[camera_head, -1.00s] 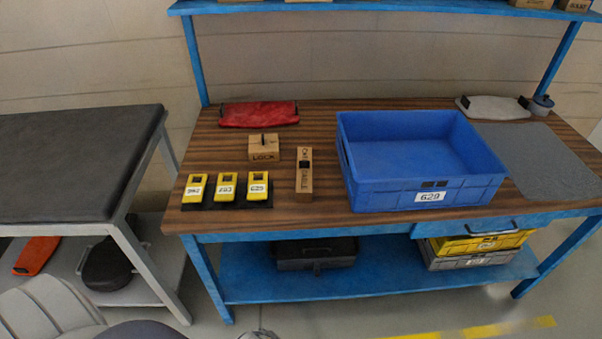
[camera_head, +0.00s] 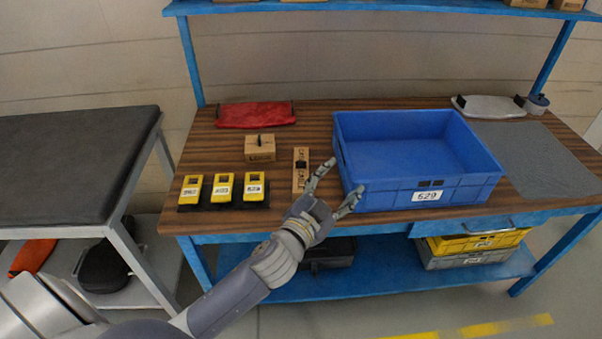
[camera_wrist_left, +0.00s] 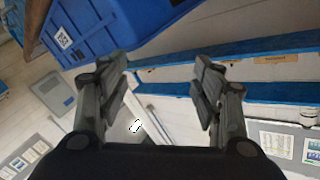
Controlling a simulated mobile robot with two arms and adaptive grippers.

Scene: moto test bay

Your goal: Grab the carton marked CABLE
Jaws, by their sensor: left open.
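The carton marked CABLE (camera_head: 300,178) is a narrow brown box on the wooden bench top, left of the blue crate. A second brown carton (camera_head: 260,149), which appears marked LOCK, sits to its left and slightly behind. My left gripper (camera_head: 345,177) is open and empty, in front of the blue crate's left corner and just right of the CABLE carton in the picture. Its spread fingers also show in the left wrist view (camera_wrist_left: 163,82), with nothing between them. I cannot make out the CABLE carton in the wrist view. My right gripper is not in view.
The blue crate (camera_head: 427,196) labelled 629 stands close on the right. Several yellow devices (camera_head: 222,188) sit at the bench's front left. A red pouch (camera_head: 255,115) lies at the back. A grey mat (camera_head: 530,160) covers the right end. Bare wood surrounds the cartons.

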